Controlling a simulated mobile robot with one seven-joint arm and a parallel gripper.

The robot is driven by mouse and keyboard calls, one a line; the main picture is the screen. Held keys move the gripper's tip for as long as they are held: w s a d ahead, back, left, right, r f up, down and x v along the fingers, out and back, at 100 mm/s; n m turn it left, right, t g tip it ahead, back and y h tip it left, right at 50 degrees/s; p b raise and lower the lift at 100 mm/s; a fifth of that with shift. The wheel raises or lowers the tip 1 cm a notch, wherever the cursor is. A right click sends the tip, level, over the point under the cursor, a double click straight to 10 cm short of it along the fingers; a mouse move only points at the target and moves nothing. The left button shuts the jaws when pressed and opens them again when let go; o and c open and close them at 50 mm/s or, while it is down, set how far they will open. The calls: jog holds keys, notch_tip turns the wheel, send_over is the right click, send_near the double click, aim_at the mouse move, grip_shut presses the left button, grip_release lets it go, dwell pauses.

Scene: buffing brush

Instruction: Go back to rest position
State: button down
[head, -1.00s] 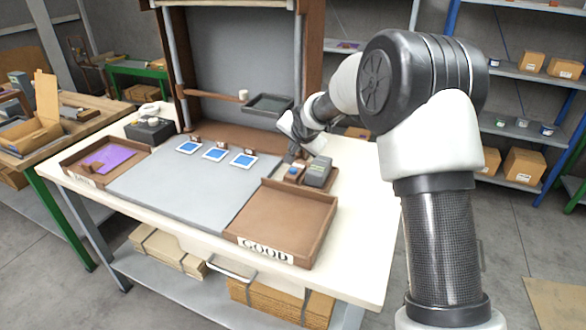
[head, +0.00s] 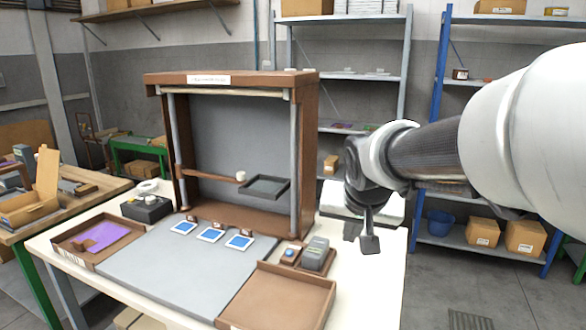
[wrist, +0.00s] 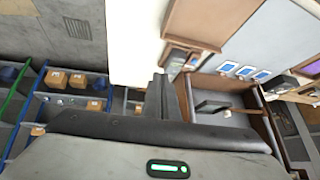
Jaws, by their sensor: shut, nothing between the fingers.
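My gripper (head: 369,243) hangs at the right of the workbench in the head view, above the table's right end and apart from the things on it. Its fingers are shut with nothing between them. In the wrist view the shut fingers (wrist: 162,100) point toward the white tabletop (wrist: 133,40). My arm reaches in from the right edge of the head view.
The workbench holds a brown tray (head: 283,295), a grey device (head: 315,254), several blue-screened parts (head: 210,235), a tray with a purple sheet (head: 70,243) and a black box (head: 146,208). A brown-framed booth (head: 306,150) stands behind. Shelving (head: 440,240) with boxes stands right.

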jog(key=s+d+f+n+g, duration=0.1)
jog(key=s, duration=1)
jog(key=s+d+f+n+g, duration=0.1)
jog(key=s+d+n, duration=0.1)
jog(key=s, duration=0.9)
notch_tip(320, 180, up, 13)
jog(key=p, duration=1.3)
jog(key=shift+w+a+r+p, duration=0.15)
jog(key=shift+w+p, duration=0.15)
jog(key=shift+w, duration=0.05)
